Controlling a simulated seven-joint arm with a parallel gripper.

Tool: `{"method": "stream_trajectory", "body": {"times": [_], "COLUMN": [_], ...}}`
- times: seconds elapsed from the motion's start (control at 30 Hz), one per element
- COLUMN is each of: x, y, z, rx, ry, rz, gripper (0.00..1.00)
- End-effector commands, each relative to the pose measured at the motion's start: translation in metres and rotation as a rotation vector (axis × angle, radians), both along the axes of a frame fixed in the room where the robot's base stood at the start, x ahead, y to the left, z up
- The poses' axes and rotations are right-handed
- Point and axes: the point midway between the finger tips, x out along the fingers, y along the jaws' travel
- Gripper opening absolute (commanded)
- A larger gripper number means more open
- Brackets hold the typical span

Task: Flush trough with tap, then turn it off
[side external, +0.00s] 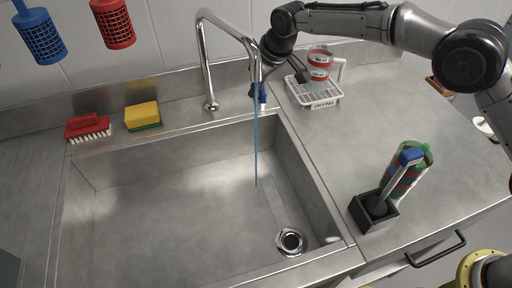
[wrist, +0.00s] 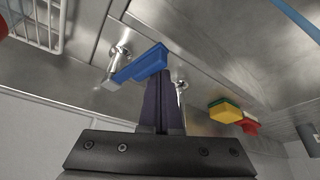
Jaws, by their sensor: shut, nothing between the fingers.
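A steel trough (side external: 130,215) fills the middle of the side view, with a round drain (side external: 290,241) at its right end. A chrome gooseneck tap (side external: 204,65) stands behind it. A thin blue water stream (side external: 256,145) falls from the spout into the trough; it also shows in the wrist view (wrist: 298,18). The tap's blue lever (wrist: 142,64) sits on a short metal stem in the wrist view. My gripper (wrist: 163,80) is shut and empty, its fingertips right beside the lever. Whether they touch it, I cannot tell. In the side view my gripper partly hides the lever.
A white wire rack (side external: 315,95) with red-banded cups (side external: 318,68) stands close right of my gripper. A red brush (side external: 88,128) and a yellow-green sponge (side external: 142,116) lie on the back ledge. A black holder (side external: 373,213) with a blue-topped brush stands on the right counter.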

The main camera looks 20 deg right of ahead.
Motion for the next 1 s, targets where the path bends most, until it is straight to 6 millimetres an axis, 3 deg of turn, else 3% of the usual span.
{"method": "stream_trajectory", "body": {"times": [0.2,0.73,1.0], "x": [-0.004,-0.005,-0.004], "y": [-0.011,-0.02,-0.014], "z": [0.0,0.0,0.0], "rx": [-0.001,0.0,0.0], "ry": [0.001,0.0,0.0], "rz": [-0.001,-0.002,0.001], "gripper": [0.0,0.0,0.0]}}
